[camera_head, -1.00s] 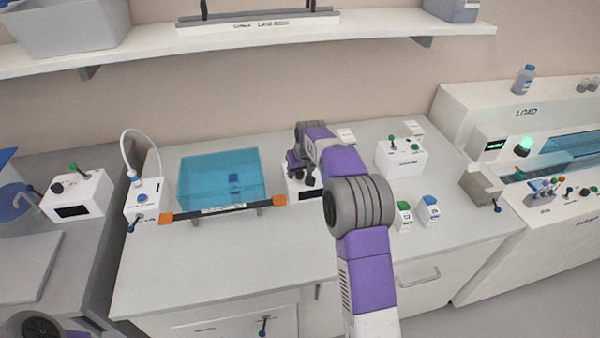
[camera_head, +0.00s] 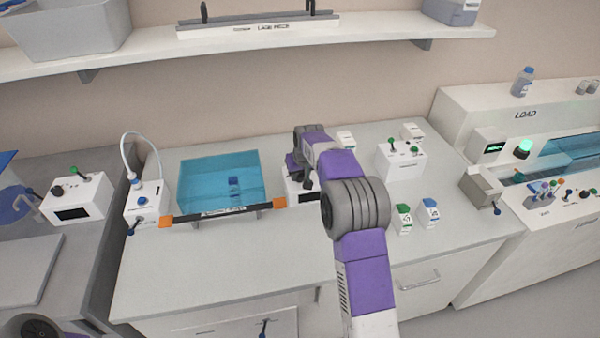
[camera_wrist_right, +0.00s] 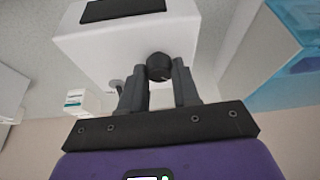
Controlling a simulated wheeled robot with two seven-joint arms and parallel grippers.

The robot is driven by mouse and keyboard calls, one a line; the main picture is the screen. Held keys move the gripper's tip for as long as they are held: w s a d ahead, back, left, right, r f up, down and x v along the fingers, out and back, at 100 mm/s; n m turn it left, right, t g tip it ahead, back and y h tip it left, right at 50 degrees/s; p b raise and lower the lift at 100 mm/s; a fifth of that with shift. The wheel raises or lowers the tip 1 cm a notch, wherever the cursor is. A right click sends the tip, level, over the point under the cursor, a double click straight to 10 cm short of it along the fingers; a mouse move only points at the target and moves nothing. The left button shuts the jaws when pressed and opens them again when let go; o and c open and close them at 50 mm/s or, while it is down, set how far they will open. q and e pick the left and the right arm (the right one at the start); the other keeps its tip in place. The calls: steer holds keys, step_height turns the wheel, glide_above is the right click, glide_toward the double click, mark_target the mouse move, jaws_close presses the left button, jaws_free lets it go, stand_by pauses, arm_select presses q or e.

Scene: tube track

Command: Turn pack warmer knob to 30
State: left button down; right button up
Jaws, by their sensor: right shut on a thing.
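A white box with a dark display (camera_wrist_right: 122,9) and a round black knob (camera_wrist_right: 159,67) fills the top of the right wrist view. In the head view the box (camera_head: 294,197) stands on the bench just right of the blue tank, mostly hidden by my right arm. My right gripper (camera_wrist_right: 159,82) is shut on the black knob, with one finger on each side of it. In the head view the gripper (camera_head: 296,168) is partly hidden behind its wrist. No scale or number on the knob can be read. My left gripper is not in view.
The blue tank (camera_head: 205,177) with an orange-ended black bar (camera_head: 225,211) stands left of the box. Another white box (camera_head: 402,161) with a green-tipped lever and two small bottles (camera_head: 404,219) (camera_head: 428,212) stand to the right. The front of the bench (camera_head: 210,265) is clear.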

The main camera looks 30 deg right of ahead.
steer(key=m+h+p, duration=0.1)
steer(key=m+p, duration=0.1)
steer(key=shift+a+r+p, duration=0.15)
steer(key=shift+r+p, duration=0.05)
steer(key=shift+p, duration=0.15)
steer(key=m+h+p, duration=0.1)
steer(key=m+p, duration=0.1)
steer(key=shift+w+m+g, duration=0.1)
steer(key=shift+m+g, duration=0.3)
steer(key=shift+f+m+g+h+p, duration=0.1)
steer(key=shift+m+g+h+p, duration=0.3)
steer(key=shift+m+p, duration=1.15)
steer(key=shift+m, duration=0.35)
steer(key=o, duration=1.1)
steer(key=shift+c, duration=0.2)
steer(key=shift+a, duration=0.1)
